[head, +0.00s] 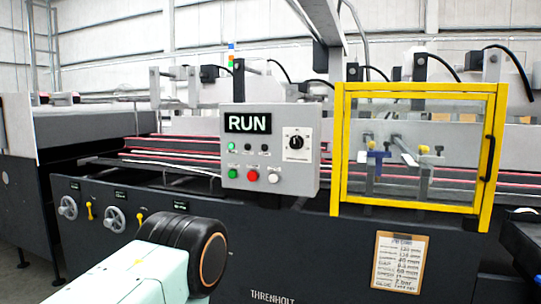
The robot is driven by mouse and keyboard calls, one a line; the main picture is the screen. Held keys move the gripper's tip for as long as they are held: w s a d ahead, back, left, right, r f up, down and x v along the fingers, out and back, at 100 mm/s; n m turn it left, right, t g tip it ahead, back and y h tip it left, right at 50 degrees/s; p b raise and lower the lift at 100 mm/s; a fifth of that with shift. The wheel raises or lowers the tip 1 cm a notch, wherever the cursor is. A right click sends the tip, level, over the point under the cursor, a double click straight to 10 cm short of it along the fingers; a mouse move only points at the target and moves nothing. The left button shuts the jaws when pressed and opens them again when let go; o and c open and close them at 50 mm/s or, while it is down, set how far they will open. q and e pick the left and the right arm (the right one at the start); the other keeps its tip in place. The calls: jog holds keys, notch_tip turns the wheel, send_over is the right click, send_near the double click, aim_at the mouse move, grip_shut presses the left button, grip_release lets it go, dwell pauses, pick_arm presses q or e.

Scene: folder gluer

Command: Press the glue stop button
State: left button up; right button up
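A light grey control box (310,180) is on the front of the machine near the middle of the head view. A green button (233,173), a red button (252,176) and a white button (273,178) sit in its lower row. Small labels above them are too small to read, so I cannot tell by text which is the glue stop button. The box's display (248,122) reads "RUN", and a green lamp is lit below it. A black rotary knob (297,143) is at the upper right of the box. Neither gripper is in view.
My mint and black arm part fills the bottom left, below the box. A yellow-framed clear guard (338,150) is shut to the right. Handwheels (115,218) and yellow levers (141,218) are at the left. A clipboard (398,263) hangs below the guard.

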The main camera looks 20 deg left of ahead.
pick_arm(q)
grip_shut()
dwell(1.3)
